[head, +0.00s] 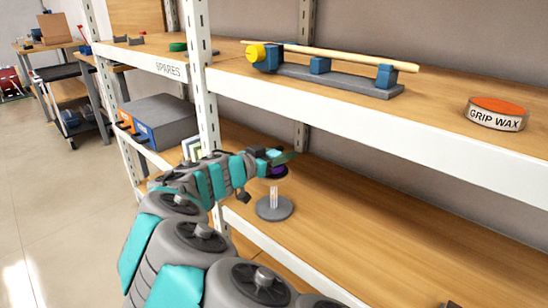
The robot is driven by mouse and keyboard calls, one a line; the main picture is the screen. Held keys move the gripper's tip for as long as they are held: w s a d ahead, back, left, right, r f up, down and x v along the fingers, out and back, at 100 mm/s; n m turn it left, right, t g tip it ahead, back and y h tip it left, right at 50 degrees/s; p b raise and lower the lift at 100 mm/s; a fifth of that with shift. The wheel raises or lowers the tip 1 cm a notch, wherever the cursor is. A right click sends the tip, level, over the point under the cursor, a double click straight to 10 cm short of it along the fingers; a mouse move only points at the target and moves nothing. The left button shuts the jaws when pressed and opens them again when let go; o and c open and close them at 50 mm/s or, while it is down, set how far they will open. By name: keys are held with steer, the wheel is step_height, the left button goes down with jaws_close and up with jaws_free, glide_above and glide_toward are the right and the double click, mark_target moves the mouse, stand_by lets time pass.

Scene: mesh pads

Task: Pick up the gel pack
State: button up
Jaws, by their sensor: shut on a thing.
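My gripper (272,157) is at the end of my teal and grey arm, over the lower shelf, just above a small round stand. It is shut on a thin dark green piece (288,157), which I take to be the gel pack. The piece sticks out to the right of the fingers, and the rest of it is hidden by them. The stand (274,208) has a grey disc base, a pale clear stem and a dark purple top (276,171) right below the gripper. I cannot tell whether the piece touches the top.
The upper shelf (300,97) holds a grey fixture with a wooden rod and yellow knob (255,53), and a grip wax tin (497,114). A white upright (199,90) stands near my arm. A grey box (160,120) is at left. The lower shelf (400,235) is mostly clear at right.

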jaws_close()
steer(key=shift+r, duration=0.1)
